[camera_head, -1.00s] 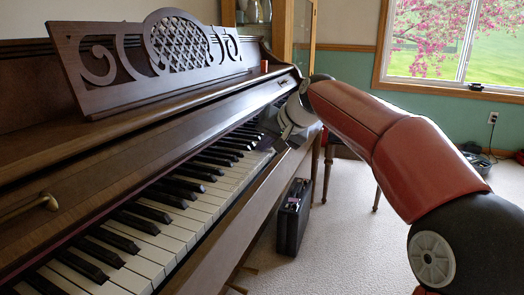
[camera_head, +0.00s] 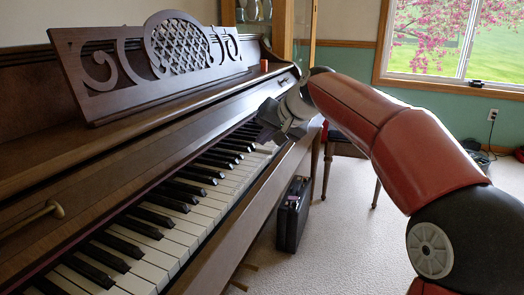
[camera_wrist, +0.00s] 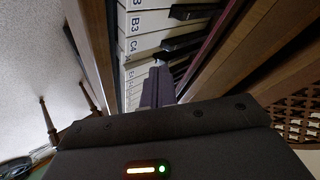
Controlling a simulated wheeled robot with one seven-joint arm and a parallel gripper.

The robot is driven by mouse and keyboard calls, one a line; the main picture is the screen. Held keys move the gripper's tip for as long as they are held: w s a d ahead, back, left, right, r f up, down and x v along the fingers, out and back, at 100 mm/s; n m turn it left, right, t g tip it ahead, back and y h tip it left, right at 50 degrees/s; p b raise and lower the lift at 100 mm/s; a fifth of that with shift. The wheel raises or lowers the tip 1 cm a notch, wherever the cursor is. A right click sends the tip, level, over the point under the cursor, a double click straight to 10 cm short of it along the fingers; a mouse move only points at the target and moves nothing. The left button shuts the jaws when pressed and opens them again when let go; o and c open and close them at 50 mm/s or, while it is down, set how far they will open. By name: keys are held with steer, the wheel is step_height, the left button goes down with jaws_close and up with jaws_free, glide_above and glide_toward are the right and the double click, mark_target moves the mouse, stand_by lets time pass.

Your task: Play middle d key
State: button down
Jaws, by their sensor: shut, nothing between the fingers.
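The piano keyboard (camera_head: 190,207) runs from the lower left towards the back of the head view. In the wrist view its white keys carry labels, and I can read a B3 key (camera_wrist: 137,22) and a C4 key (camera_wrist: 138,43). The labels below C4 are small and partly hidden, so the D4 one is not clear. My gripper (camera_head: 268,133) is over the far part of the keyboard. In the wrist view its shut fingers (camera_wrist: 157,75) point at the keys just below C4, near a black key. I cannot tell whether the tips touch a key.
The piano's music stand (camera_head: 160,65) and fallboard rise behind the keys. A wooden front rail (camera_head: 228,235) edges the keyboard. A black case (camera_head: 292,215) stands on the carpet beside the piano. A bench (camera_head: 345,148) is partly hidden behind my arm.

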step_height(320, 180, up, 5)
steer(key=p, duration=0.4)
steer(key=shift+f, duration=0.15)
stand_by(1.2)
